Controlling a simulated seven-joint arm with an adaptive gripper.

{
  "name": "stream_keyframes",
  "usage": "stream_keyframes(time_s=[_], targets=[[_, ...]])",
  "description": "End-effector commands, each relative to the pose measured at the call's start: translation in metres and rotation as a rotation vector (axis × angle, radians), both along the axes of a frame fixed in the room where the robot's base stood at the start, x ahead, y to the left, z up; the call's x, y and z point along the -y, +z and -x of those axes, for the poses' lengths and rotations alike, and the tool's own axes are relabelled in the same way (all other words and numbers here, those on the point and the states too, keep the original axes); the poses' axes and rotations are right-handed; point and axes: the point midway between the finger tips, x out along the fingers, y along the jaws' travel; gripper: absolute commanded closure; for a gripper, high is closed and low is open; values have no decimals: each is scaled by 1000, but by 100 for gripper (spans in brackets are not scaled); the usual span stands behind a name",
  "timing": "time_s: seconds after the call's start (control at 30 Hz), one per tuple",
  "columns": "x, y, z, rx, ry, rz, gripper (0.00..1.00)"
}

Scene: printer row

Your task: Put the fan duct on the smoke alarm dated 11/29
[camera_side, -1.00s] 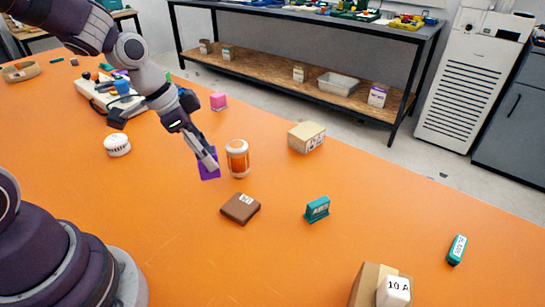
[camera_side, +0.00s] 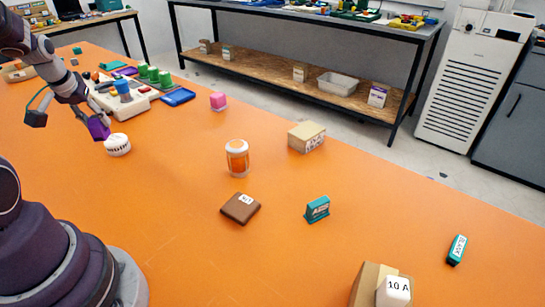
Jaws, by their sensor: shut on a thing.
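The purple fan duct (camera_side: 99,127) is held in my gripper (camera_side: 91,116), which is shut on it. The smoke alarm (camera_side: 117,146) is a white round body with dark marks on its side, standing on the orange table. The fan duct is at the alarm's upper left edge in the picture. I cannot tell whether the two touch. The date on the alarm is too small to read, and my fingertips are hard to make out.
A pale machine with green and blue parts (camera_side: 125,100) stands behind the alarm. An orange jar (camera_side: 237,158), brown wallet-like block (camera_side: 240,208), teal stamp-like piece (camera_side: 317,209) and cardboard box (camera_side: 306,136) stand to the right. Table between alarm and jar is clear.

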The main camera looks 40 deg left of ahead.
Motion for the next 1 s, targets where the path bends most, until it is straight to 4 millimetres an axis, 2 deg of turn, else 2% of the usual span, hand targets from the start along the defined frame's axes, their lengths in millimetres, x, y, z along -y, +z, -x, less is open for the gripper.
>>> stream_keyframes(time_s=[0.2,0.43,0.6,0.97,1.0], targets=[[-37,-5,-24,-1,-2,2,93],[-53,-6,-35,1,-4,0,93],[-52,-38,-34,-1,-3,3,93],[-52,-43,-35,1,-4,0,93],[-52,-44,-35,1,-4,0,70]])
